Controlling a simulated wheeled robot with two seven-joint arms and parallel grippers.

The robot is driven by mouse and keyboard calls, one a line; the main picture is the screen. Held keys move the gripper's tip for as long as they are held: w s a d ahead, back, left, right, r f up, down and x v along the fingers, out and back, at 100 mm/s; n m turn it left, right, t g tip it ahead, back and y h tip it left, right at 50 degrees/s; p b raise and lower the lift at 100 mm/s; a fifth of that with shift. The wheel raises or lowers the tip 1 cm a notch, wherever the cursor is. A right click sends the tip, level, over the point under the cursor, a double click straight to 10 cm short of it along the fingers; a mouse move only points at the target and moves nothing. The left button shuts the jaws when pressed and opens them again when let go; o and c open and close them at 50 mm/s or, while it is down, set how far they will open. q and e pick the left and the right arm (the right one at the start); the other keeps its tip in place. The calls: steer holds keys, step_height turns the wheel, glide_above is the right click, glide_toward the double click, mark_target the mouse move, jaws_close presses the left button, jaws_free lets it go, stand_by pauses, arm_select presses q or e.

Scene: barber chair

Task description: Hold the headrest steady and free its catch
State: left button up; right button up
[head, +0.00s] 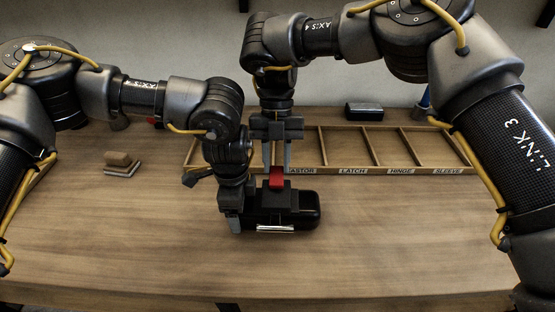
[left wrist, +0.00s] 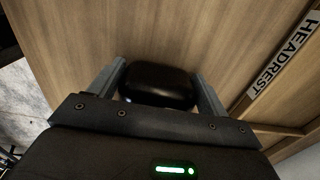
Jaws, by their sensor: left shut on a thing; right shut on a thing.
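The black padded headrest (head: 308,208) lies on the wooden bench, with a bright metal bar (head: 275,228) along its front. A red catch (head: 276,178) stands on top of it. My left gripper (head: 236,220) is at the headrest's left end. In the left wrist view its two fingers (left wrist: 160,90) stand on either side of the dark headrest (left wrist: 160,86), shut on it. My right gripper (head: 277,164) points down from above, its fingers shut on the red catch. The contact between the left fingers and the headrest is partly hidden in the head view.
A shallow wooden tray (head: 330,171) with several labelled compartments lies just behind the headrest; a HEADREST label (left wrist: 284,57) shows in the left wrist view. A small brown block (head: 122,162) lies at left. A black case (head: 363,110) sits at the back. The front bench is clear.

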steer(key=o, duration=1)
steer(key=shift+v, duration=3.8)
arm_select(q)
steer(key=o, duration=1.5)
steer(key=shift+o, duration=0.2)
steer(key=shift+r, duration=0.1)
